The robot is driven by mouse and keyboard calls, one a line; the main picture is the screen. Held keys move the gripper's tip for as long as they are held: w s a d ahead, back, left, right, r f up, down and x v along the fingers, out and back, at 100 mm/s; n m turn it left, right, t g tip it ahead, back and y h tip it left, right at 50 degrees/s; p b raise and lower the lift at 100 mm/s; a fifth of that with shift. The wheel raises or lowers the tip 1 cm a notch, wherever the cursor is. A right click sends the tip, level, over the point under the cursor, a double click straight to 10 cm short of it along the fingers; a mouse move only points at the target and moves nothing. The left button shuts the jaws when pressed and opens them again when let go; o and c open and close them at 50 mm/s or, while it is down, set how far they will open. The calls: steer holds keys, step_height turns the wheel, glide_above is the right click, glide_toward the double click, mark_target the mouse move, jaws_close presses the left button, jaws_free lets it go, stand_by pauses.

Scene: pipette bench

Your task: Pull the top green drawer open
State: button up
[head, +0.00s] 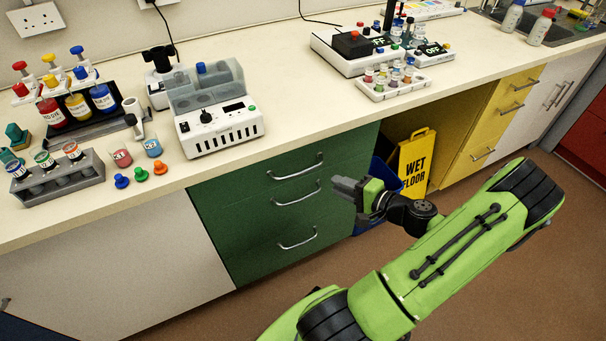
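The green drawer unit (237,222) is set under the bench, with three drawers that look closed and flush. The top green drawer's silver handle (296,168) is a curved bar near the bench's front edge. The middle drawer's handle (297,194) and the bottom drawer's handle (297,240) lie below it. My gripper (338,188) is in front of the right side of the unit, pointing left. It appears to the right of and slightly lower than the top handle, apart from it. Its fingers overlap in this view, so their gap is hidden.
The pale benchtop (290,115) overhangs the drawers, with a white instrument (217,125) and tube racks on it. A yellow wet-floor sign (416,163) and a blue bin (383,178) stand right of the unit. The brown floor (260,310) in front looks clear.

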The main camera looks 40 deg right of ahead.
mark_target(305, 172)
steer(key=b+x, duration=0.2)
steer(key=x, duration=1.1)
steer(key=shift+w+a+f, duration=0.1)
steer(key=shift+w+f, duration=0.1)
steer(key=shift+c, duration=0.5)
jaws_close()
